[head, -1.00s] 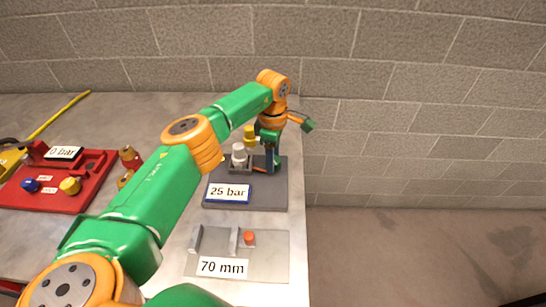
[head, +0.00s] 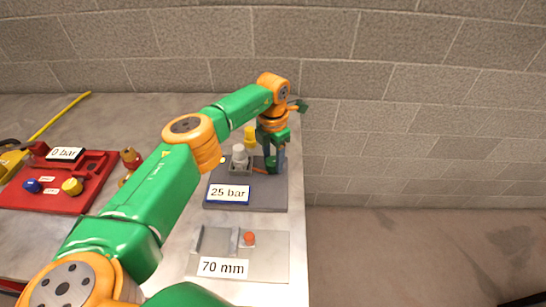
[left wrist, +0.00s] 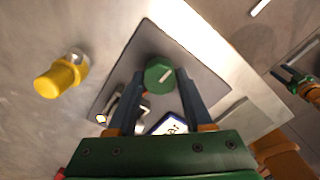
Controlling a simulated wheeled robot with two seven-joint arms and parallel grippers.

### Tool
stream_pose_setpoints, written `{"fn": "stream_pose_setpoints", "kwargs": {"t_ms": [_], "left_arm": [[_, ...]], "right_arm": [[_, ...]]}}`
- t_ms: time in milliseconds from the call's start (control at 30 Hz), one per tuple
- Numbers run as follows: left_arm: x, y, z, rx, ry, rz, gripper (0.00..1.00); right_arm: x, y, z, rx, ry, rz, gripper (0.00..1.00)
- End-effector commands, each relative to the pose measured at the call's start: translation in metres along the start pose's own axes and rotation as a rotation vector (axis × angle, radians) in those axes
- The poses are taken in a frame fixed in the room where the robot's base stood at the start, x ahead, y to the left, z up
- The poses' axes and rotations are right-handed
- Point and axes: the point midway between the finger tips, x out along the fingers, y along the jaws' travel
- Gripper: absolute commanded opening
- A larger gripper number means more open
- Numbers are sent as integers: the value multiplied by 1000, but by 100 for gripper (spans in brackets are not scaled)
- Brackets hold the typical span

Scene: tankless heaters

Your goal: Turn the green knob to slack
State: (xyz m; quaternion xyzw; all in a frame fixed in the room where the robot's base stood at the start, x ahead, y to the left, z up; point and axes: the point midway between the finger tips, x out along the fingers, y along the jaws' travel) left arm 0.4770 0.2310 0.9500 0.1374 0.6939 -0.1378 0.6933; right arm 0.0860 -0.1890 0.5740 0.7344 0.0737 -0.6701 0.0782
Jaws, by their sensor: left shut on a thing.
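The green knob (left wrist: 159,71) has a white line on its top face and sits on the dark grey plate (left wrist: 190,62). It also shows small in the head view (head: 271,164), near the plate's right side. My left gripper (head: 273,160) reaches down over the knob from above. In the left wrist view its two blue-grey fingers (left wrist: 159,76) lie on either side of the knob and are shut on it. The knob's pointer line slants up to the right in that view. No word for slack is readable by the knob. A "25 bar" label (head: 228,193) is on the plate's front.
A white-capped fitting (head: 239,157) and a yellow cylinder (head: 250,137) stand close left of the gripper. A "70 mm" plate (head: 270,265) lies nearer. A red panel (head: 95,190) with knobs lies left. The bench ends just right of the plates.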

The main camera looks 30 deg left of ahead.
Motion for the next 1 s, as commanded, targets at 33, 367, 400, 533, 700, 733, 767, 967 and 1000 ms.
{"fn": "stream_pose_setpoints", "kwargs": {"t_ms": [33,367,400,533,700,733,767,967,1000], "left_arm": [[-2,1,0,-42,-2,2,0],[-2,0,0,-355,-2,2,0],[-2,0,0,-393,-2,2,0],[-2,0,0,-517,-2,1,0],[-3,1,0,-679,-3,1,0],[-3,1,0,-707,-3,1,0],[-3,1,0,-735,-3,1,0],[-3,1,0,-925,-3,0,0],[-3,1,0,-963,-3,0,0]], "right_arm": [[-2,0,0,0,0,0,50],[-9,0,-1,0,0,0,50],[-10,0,-1,0,0,0,50],[-13,0,-1,0,0,0,50],[-17,0,-2,0,0,0,50],[-18,0,-2,0,0,0,50],[-19,0,-2,0,0,0,50],[-25,0,-2,0,0,0,50],[-27,0,-2,0,0,0,50]]}}
